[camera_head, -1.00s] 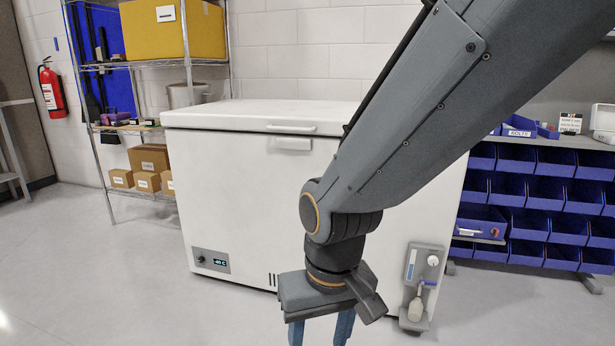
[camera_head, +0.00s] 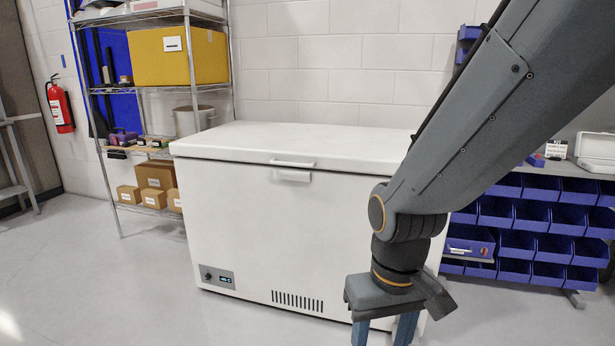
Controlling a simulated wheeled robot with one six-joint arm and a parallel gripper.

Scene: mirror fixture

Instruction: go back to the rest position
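My arm comes in from the upper right and bends down at a joint. My gripper (camera_head: 385,334) hangs at the lower right of the middle, in front of the white chest freezer (camera_head: 300,225). Two blue fingers point down, spaced apart, and their tips are cut off by the bottom edge. I see nothing between the visible parts of the fingers. The freezer's lid is shut, with a handle at its front and a small display at lower left. My arm hides the freezer's right end.
A wire shelf (camera_head: 160,88) with a yellow box (camera_head: 175,55) and small cartons stands at the left. A red fire extinguisher (camera_head: 60,105) hangs on the wall. Blue bins (camera_head: 520,215) fill a rack at the right. The floor (camera_head: 110,290) at the front left is clear.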

